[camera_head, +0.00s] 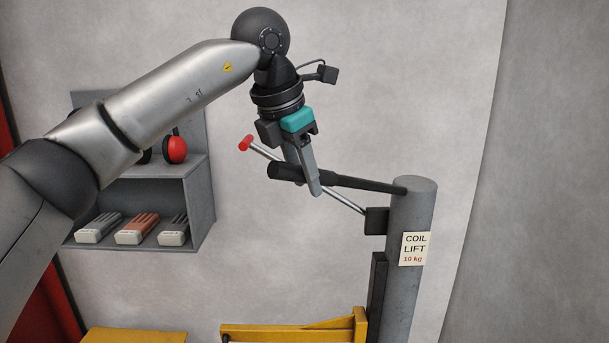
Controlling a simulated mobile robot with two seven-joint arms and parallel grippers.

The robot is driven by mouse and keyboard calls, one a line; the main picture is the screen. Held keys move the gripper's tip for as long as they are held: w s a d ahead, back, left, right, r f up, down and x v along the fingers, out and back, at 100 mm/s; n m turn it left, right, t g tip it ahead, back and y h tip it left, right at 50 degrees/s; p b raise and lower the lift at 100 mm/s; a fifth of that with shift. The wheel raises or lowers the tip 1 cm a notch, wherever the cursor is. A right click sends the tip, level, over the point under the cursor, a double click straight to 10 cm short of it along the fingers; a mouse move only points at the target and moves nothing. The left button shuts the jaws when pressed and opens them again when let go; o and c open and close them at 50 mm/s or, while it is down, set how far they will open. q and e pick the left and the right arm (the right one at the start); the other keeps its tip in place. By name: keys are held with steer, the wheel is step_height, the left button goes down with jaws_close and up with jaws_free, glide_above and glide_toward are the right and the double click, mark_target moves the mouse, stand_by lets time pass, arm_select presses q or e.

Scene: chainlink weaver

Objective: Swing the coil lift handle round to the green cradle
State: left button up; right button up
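The coil lift handle (350,181) is a black lever with a thicker grip, reaching left from the top of a grey post labelled "COIL LIFT 10 kg" (424,218). My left gripper (307,179) comes down from above onto the grip. One grey finger crosses in front of the grip and the other shows behind it, so it looks shut on the handle. A thin silver rod with a red end (246,143) runs from a black block (377,221) on the post and passes behind the gripper. No green cradle is in view. My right gripper is not in view.
A grey wall shelf (200,192) at left holds red ear defenders (175,149) and several pairs of gloves (137,229). A yellow frame (295,332) stands low beside the post, with another yellow surface (135,335) at bottom left. The wall right of the post is bare.

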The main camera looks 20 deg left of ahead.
arm_select(q)
jaws_close()
stand_by(1.0)
